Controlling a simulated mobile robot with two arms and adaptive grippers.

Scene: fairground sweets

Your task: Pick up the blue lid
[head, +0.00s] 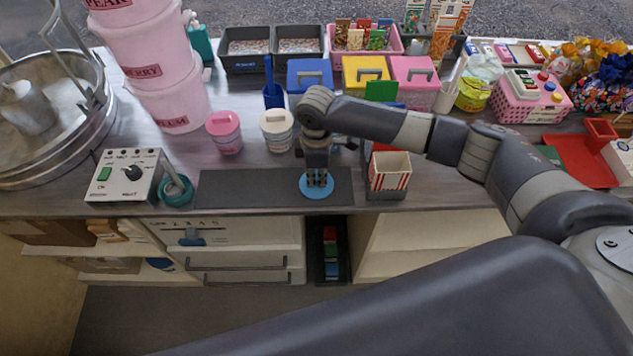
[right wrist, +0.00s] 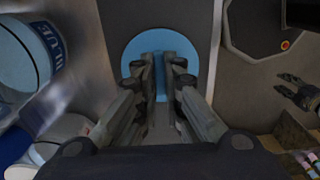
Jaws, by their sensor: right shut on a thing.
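The blue lid (head: 316,195) is a flat, round, light blue disc over the dark mat at the counter's front. My right gripper (head: 318,179) points down at it and is shut on it. In the right wrist view the lid (right wrist: 132,59) shows beyond the closed fingers (right wrist: 168,75), which hide its middle. I cannot tell whether the lid touches the mat. A tub marked BLUE (right wrist: 28,60) stands at the left of the wrist view. My left gripper is out of the head view; a dark jaw (right wrist: 298,92), probably mine, shows at the right wrist view's edge.
The dark mat (head: 240,188) is bare left of the lid. A pink-lidded tub (head: 225,137) and a white-lidded tub (head: 277,131) stand behind it. A striped box (head: 390,172) stands close on the right. A control box (head: 125,178) is at the left.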

